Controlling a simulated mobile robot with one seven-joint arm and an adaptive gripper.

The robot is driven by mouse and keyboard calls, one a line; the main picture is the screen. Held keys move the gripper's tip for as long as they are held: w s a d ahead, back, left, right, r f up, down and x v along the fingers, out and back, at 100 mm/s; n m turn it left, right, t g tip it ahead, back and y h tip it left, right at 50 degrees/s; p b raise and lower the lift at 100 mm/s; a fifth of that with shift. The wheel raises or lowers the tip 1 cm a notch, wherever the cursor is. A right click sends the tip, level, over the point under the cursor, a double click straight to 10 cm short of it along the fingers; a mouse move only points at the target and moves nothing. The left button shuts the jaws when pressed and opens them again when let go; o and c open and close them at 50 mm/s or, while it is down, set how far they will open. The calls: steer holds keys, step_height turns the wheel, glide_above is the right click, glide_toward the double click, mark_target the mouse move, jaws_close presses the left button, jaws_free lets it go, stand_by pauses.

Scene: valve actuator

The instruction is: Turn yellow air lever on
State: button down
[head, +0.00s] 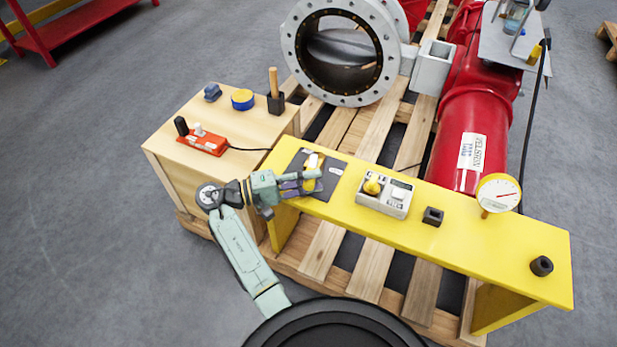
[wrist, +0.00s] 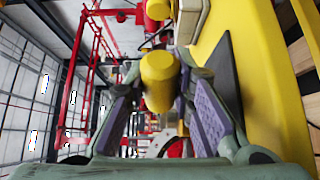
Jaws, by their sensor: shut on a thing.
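The yellow air lever (head: 312,161) stands on a dark plate (head: 333,172) near the left end of the yellow bench. My gripper (head: 303,183) reaches it from the left, low over the bench top. In the wrist view, the lever's rounded yellow end (wrist: 159,80) sits between the purple finger pads of my gripper (wrist: 157,92). The fingers are shut on it. The lever's lower part and pivot are hidden behind my fingers, so its exact angle is hard to tell.
On the yellow bench (head: 470,245) stand a grey box with a yellow knob (head: 385,195), a black block (head: 433,216), a gauge (head: 498,195) and a black socket (head: 541,266). A wooden box (head: 165,142) with an orange control (head: 203,142) is left. The red actuator (head: 475,125) lies behind.

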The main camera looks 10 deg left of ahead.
stand_by(0.6)
steer(key=c, duration=1.4)
jaws_free()
steer(key=shift+o, duration=0.2)
